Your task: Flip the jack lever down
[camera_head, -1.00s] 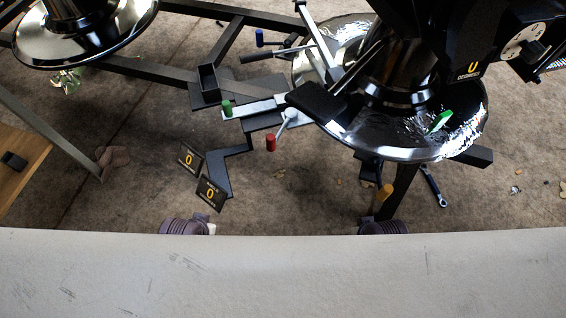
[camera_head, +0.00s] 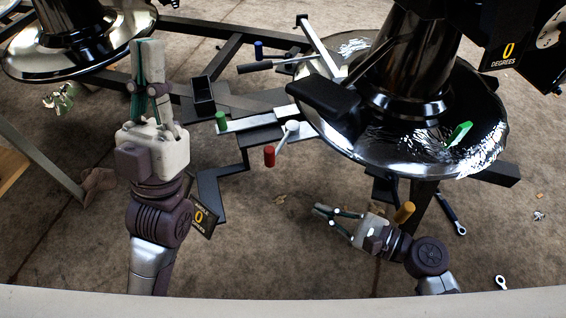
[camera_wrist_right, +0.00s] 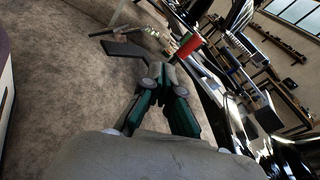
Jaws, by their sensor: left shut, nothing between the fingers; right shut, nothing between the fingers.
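The chair base (camera_head: 405,115) is a shiny round dish with several coloured handles around it. A red handle (camera_head: 269,156) on a short silver arm hangs below a metal bar, and a green handle (camera_head: 221,121) stands at the bar's left end. The red handle also shows in the right wrist view (camera_wrist_right: 188,45), just beyond the fingertips. No label shows which one is the jack lever. My left gripper (camera_head: 147,46) is shut and empty, left of the bar. My right gripper (camera_head: 319,211) is shut and empty, below and right of the red handle, apart from it.
A blue handle (camera_head: 258,49) and a black lever (camera_head: 255,67) sit behind the bar. An orange handle (camera_head: 404,212) stands close to my right wrist. Another chair base (camera_head: 80,55) is at the upper left. Wrenches (camera_head: 451,213) lie on the floor. Open carpet lies below the bar.

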